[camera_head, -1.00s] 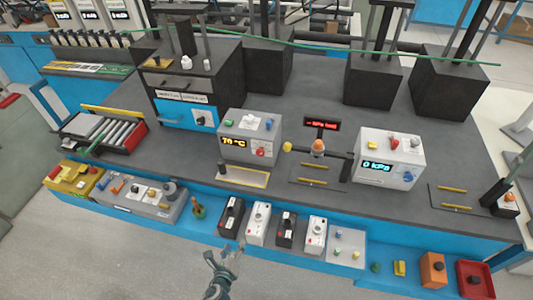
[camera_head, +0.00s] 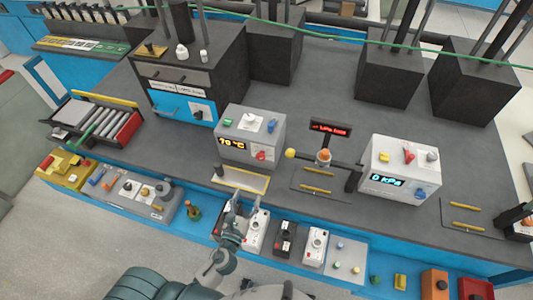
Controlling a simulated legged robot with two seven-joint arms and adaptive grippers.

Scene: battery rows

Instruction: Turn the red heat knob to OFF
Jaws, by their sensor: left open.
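The red heat knob (camera_head: 261,155) is on the front face of a white control box (camera_head: 234,148) with a yellow temperature readout that seems to read 70 °C. The knob's pointer direction is too small to read. My left gripper (camera_head: 239,205) is open and empty. It is in front of and below the box, over the row of small devices at the bench's front edge, apart from the knob. It partly hides a black device and a white device there. My right gripper is out of view.
A second white box (camera_head: 395,166) with a blue kPa readout and a red lever stands to the right. A small pale tray (camera_head: 241,178) lies just in front of the temperature box. A yellow-ended valve (camera_head: 322,156) stands between the boxes.

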